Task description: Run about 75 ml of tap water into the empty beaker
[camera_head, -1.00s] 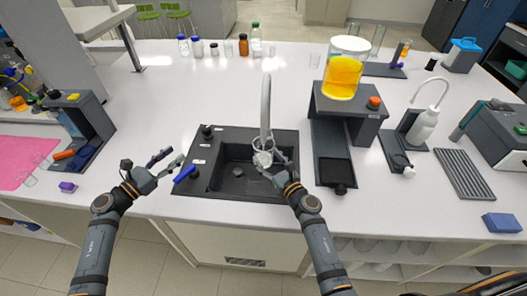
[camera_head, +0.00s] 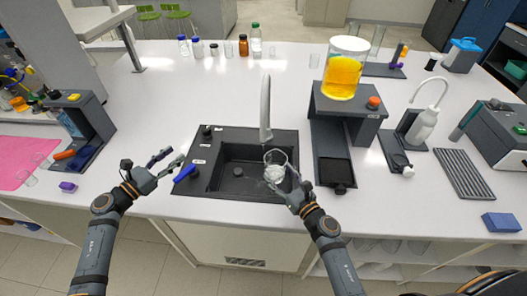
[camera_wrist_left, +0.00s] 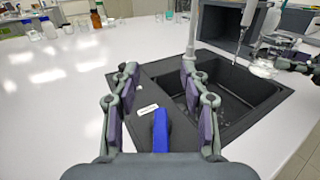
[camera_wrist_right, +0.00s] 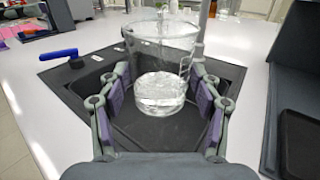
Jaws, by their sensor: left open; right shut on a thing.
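The clear glass beaker (camera_head: 275,170) is over the right part of the sink basin (camera_head: 238,178), to the right of the tap spout (camera_head: 265,105). My right gripper (camera_head: 292,186) is shut on it. In the right wrist view the beaker (camera_wrist_right: 160,60) looks upright, with clear water in its lower part. I cannot read a volume. My left gripper (camera_head: 165,165) is open and empty, just left of the blue tap lever (camera_head: 185,173). In the left wrist view the lever (camera_wrist_left: 160,130) lies between the open fingers. I cannot tell whether water runs from the spout.
Right of the sink stands a grey stand (camera_head: 345,120) with a beaker of orange liquid (camera_head: 342,75) on it. A wash bottle (camera_head: 422,125) stands further right. Several bottles stand at the back.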

